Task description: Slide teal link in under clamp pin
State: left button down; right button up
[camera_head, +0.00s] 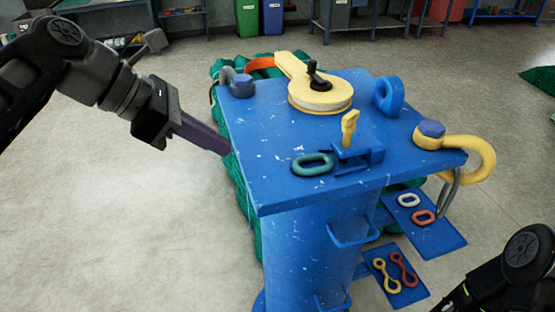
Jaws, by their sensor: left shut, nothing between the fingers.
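The teal link (312,165) is an oval ring lying flat on the blue table top (270,150), near its front edge. The blue clamp (358,160) stands just right of it, with a yellow handle (349,127) upright on it. The link's right end is close to the clamp's left side; I cannot tell whether they touch. The clamp pin itself is too small to make out. My left gripper (226,152) is shut and empty, its fingertips at the table's left edge, left of the link. My right arm shows at the lower right, its gripper out of frame.
A yellow pulley block (318,94) and a blue eye (389,96) stand at the back of the top. Lower blue shelves (445,235) hold loose links. Green netting (247,205) hangs beside the stand.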

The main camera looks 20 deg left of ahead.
aim_at(294, 170)
pick_arm(q)
jog(key=x, duration=0.9)
jog(key=shift+d+f, duration=0.15)
jog(key=shift+w+d+p, duration=0.4)
jog(key=shift+w+d, duration=0.15)
jog(key=shift+d, duration=0.25)
jog(key=shift+w+d+p, duration=0.4)
jog(key=shift+w+d, duration=0.15)
jog(key=shift+d, duration=0.25)
jog(key=shift+s, duration=0.1)
